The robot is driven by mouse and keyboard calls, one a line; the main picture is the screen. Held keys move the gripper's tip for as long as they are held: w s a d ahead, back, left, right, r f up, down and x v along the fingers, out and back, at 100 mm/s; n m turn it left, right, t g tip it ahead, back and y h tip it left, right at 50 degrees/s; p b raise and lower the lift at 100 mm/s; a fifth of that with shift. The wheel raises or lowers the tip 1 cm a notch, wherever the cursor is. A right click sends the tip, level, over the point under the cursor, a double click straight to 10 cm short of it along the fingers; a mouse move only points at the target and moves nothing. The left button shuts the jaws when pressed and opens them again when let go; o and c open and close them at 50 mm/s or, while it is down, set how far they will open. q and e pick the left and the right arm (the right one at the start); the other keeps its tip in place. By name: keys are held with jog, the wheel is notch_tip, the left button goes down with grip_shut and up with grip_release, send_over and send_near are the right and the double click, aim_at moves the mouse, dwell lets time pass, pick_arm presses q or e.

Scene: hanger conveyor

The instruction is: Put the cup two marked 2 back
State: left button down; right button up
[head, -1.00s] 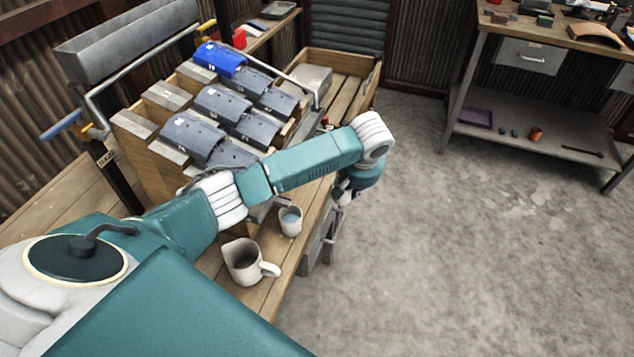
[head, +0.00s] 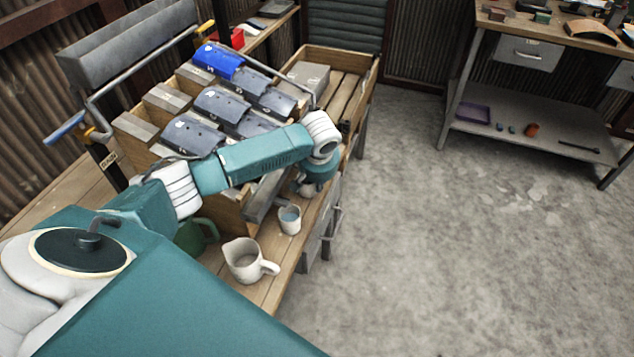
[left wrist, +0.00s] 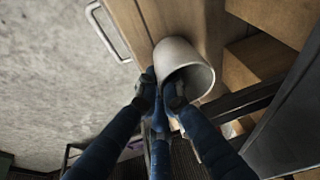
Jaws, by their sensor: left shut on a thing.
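My left gripper (head: 307,188) hangs over the bench's front edge, partly behind my arm in the head view. In the left wrist view its dark fingers (left wrist: 161,92) are shut on a plain grey-white cup (left wrist: 183,62) near its rim. My right gripper is not in view.
A white jug (head: 245,260) and a green mug (head: 195,235), partly hidden by my arm, stand on the bench. A stepped wooden rack with grey and blue covers (head: 218,62) rises behind. A drawer handle (left wrist: 103,32) shows beneath the bench edge.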

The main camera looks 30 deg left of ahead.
pick_arm(q)
jog(key=shift+f, duration=0.2)
jog(key=c, duration=2.2)
grip_release()
jog(key=shift+r, duration=0.1)
jog(key=v, duration=1.2)
jog(key=shift+r, duration=0.15)
